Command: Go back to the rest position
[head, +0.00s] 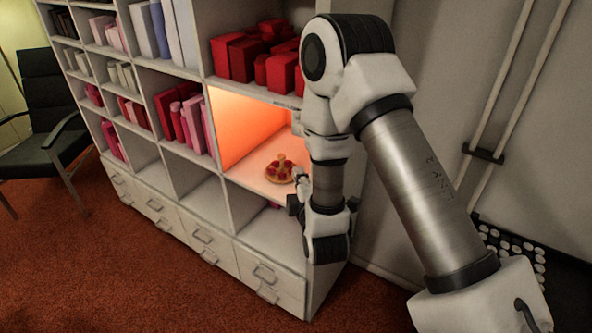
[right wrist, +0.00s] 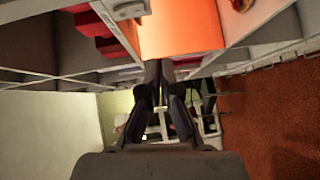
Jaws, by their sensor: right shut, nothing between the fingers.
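My right gripper (head: 297,196) is at the front edge of the bookcase, just right of the lit compartment. In the right wrist view its dark fingers (right wrist: 160,72) are together with nothing between them. A small round cake-like item (head: 279,169) with red pieces and a pale knob on top sits in the orange-lit compartment (head: 240,130). It lies left of the gripper and apart from it. Part of a similar item shows at the top edge of the right wrist view (right wrist: 241,4). My left gripper is not in view.
A white bookcase (head: 231,198) holds red boxes (head: 238,58) above the lit compartment and pink books (head: 186,118) to the left. Drawers (head: 203,236) line its bottom. A dark chair (head: 52,105) stands far left. The red carpet (head: 120,270) in front is clear.

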